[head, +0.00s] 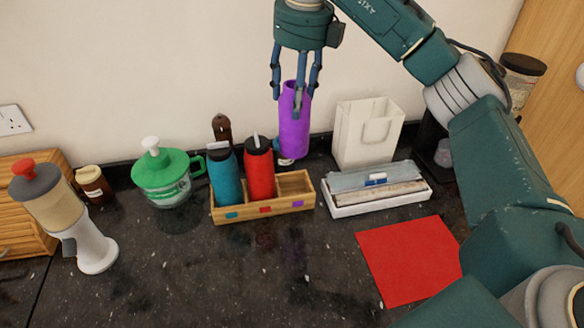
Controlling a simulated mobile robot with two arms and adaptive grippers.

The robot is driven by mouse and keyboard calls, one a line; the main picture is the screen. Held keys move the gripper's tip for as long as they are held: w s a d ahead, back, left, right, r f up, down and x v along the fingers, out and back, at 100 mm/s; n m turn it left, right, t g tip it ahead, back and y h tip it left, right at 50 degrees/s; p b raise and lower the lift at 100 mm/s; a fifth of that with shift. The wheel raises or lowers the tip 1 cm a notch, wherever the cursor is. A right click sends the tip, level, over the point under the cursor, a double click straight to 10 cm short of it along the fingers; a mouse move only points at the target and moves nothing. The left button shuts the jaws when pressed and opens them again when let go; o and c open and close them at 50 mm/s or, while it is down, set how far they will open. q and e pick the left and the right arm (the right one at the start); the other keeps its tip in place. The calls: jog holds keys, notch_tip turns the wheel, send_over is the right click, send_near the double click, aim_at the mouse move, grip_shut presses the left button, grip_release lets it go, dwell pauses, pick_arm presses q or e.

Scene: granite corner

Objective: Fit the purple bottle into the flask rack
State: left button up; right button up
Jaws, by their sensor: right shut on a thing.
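The purple bottle (293,128) hangs upright in my right gripper (297,98), whose fingers are shut around its top. The bottle is in the air, above and slightly behind the right end of the flask rack (262,213). The rack is a wooden tray with compartments and blue, red and purple marks on its front. A teal bottle (222,175) stands in its left compartment and a red bottle (260,172) in its middle one. The right compartment, by the purple mark, is empty. My left gripper is not in view.
A green-lidded jar (167,178) stands left of the rack. A white tray with folded items (375,201) and a white paper bag (366,134) are to its right. A red mat (410,262) lies front right. The counter's front middle is clear.

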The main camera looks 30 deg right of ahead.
send_over(294, 156)
jog(key=w+d, duration=0.1)
jog(key=w, duration=0.2)
jog(key=f, duration=0.5)
jog(key=shift+s+d+f, duration=0.2)
jog(key=shift+s+f, duration=0.05)
notch_tip(294, 156, down, 7)
jog(key=shift+w+f+p, duration=0.1)
jog(key=shift+p, duration=0.65)
notch_tip(294, 156, down, 4)
jog(key=shift+r+p, duration=0.2)
jog(key=shift+p, duration=0.35)
jog(key=shift+f, duration=0.3)
jog(key=o, duration=1.7)
jog(key=shift+c, duration=0.2)
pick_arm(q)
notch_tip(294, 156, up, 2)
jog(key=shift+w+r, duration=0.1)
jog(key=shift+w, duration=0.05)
